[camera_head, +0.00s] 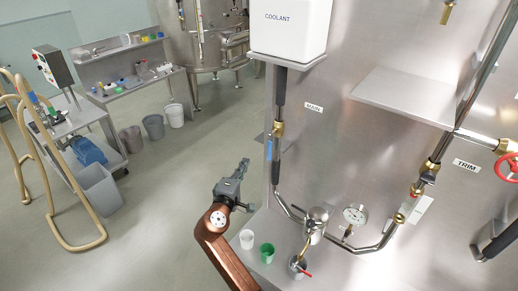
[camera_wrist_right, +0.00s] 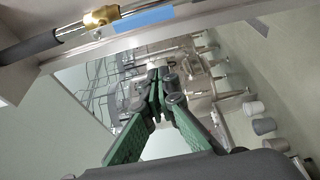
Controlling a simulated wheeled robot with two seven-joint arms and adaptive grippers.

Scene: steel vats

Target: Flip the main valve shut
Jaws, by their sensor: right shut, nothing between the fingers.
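The main valve (camera_head: 278,129) is a brass body on the vertical pipe under the coolant tank, beside the "MAIN" label (camera_head: 314,107). Its blue lever (camera_head: 269,149) hangs down alongside the pipe, roughly parallel to it. In the right wrist view, the brass valve (camera_wrist_right: 101,17) and blue lever (camera_wrist_right: 145,21) show at the top, apart from the fingers. My right gripper (camera_head: 244,164) is shut and empty, to the left of the lever with a gap between them. Its green-padded fingers meet at the tips in the right wrist view (camera_wrist_right: 165,78). My left gripper is not in view.
A steel upright stands beside the main pipe. Below are a shelf with a white cup (camera_head: 247,239), a green cup (camera_head: 267,252) and a red-handled tap (camera_head: 298,265). Open floor lies left.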

